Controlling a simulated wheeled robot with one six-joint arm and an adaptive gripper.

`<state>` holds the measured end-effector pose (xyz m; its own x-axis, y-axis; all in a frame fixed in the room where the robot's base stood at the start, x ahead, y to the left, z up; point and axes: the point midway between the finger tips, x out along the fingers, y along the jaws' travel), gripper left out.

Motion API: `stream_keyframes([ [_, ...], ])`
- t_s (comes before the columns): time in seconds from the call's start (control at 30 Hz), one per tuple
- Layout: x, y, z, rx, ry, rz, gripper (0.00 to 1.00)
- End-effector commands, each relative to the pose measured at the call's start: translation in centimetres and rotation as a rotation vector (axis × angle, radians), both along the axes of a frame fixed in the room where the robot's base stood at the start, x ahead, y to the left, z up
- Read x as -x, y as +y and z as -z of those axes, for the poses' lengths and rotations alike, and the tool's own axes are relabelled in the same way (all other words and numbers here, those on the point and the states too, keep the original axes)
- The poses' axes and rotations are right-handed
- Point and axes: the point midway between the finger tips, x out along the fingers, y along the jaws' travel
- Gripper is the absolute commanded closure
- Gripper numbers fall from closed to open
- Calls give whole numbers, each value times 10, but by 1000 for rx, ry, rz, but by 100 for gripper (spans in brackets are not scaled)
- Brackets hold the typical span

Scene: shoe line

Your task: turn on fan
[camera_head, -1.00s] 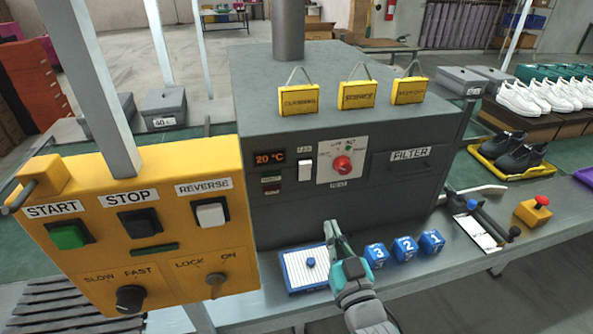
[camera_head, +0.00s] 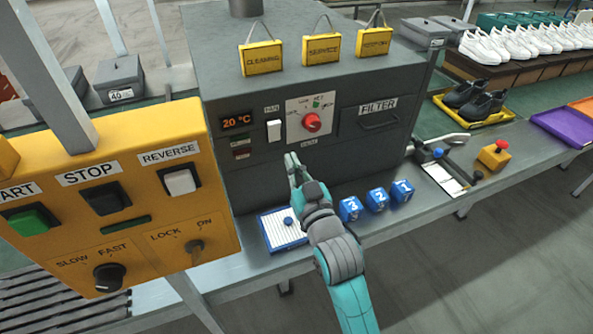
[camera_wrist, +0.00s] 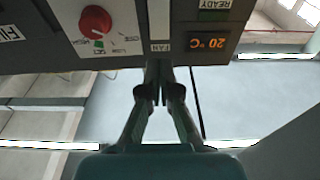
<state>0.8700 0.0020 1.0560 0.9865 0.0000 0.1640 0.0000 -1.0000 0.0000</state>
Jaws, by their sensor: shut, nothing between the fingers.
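The fan switch (camera_head: 274,131) is a white rocker under a small FAN label on the front of the grey machine (camera_head: 232,185). It is right of the orange 20 °C display (camera_head: 237,122). My gripper (camera_head: 291,161) is in front of the panel, a little below and right of the switch in the head view. In the wrist view, which is upside down, the shut, empty fingers (camera_wrist: 160,72) point toward the FAN label (camera_wrist: 163,48), with the white switch (camera_wrist: 159,18) beyond it. I cannot tell whether the fingers touch the panel, or which way the rocker is tipped.
A red knob (camera_head: 312,122) sits right of the switch. A yellow control box (camera_head: 135,225) stands close on the left. A blue-and-white pad (camera_head: 283,231) and blue numbered cubes (camera_head: 376,199) lie on the bench below my arm. A red-topped button box (camera_head: 495,154) is at right.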

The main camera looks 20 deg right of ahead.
Motion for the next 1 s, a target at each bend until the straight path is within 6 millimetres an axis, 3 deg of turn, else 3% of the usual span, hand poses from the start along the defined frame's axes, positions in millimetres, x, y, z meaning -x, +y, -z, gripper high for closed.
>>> stream_keyframes([
  [0.5, -79, 0, -14, 0, -1, 0, 100],
  [0.7, -92, 0, -15, 0, 0, 0, 100],
  [1.0, -93, 0, -16, 0, 0, 0, 100],
])
